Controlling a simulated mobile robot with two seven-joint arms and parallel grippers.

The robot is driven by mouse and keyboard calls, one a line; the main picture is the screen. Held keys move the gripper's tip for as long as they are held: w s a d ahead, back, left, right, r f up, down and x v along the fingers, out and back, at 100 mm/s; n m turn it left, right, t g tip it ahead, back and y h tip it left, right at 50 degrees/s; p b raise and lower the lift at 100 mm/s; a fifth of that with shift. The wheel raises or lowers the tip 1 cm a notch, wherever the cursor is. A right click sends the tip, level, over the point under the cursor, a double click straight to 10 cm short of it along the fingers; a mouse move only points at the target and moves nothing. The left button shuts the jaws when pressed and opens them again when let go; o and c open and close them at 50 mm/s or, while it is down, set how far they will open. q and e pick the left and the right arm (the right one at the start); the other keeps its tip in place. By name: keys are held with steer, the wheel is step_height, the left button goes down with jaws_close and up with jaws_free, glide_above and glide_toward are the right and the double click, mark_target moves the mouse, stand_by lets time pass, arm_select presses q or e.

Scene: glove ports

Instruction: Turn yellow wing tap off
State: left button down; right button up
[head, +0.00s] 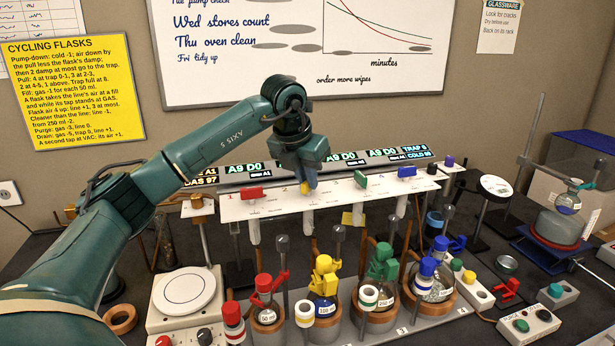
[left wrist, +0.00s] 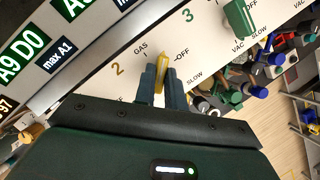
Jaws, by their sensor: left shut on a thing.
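The yellow wing tap (head: 305,187) is at number 2 on the white tap panel (head: 279,206). My left gripper (head: 309,180) reaches down to it from above in the head view and mostly hides it. In the left wrist view the yellow wing tap (left wrist: 163,60) stands between the two dark fingers of my left gripper (left wrist: 162,82), which is shut on it. The wing's free end points up between the printed GAS and OFF labels; I cannot tell its exact setting. My right gripper is not in view.
The red tap (head: 252,192), green tap (head: 360,179) and blue tap (head: 406,172) share the panel. Several stoppered flasks, including one with a yellow top (head: 323,268), stand in front below. Lit displays (head: 343,158) run behind the panel.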

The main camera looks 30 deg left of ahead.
arm_select(q)
steer(key=m+h, duration=0.1)
steer(key=m, duration=0.2)
steer(key=shift+a+r+p, duration=0.1)
steer(key=shift+a+p, duration=0.05)
steer(key=shift+p, duration=0.25)
steer(key=shift+m+h, duration=0.6)
steer(key=shift+m, duration=0.6)
steer(key=shift+m+g+p, duration=0.3)
steer(key=shift+m+p, duration=0.05)
steer(key=shift+m, duration=0.25)
steer(key=shift+w+a+m+h, duration=0.1)
steer(key=shift+m+h, duration=0.3)
steer(key=shift+m, duration=0.4)
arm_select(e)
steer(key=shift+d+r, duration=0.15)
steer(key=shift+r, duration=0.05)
arm_select(q)
steer(key=shift+g, duration=0.3)
steer(key=c, duration=1.5)
jaws_free()
steer(key=shift+o, duration=0.2)
steer(key=b+v, duration=0.1)
steer(key=v, duration=1.2)
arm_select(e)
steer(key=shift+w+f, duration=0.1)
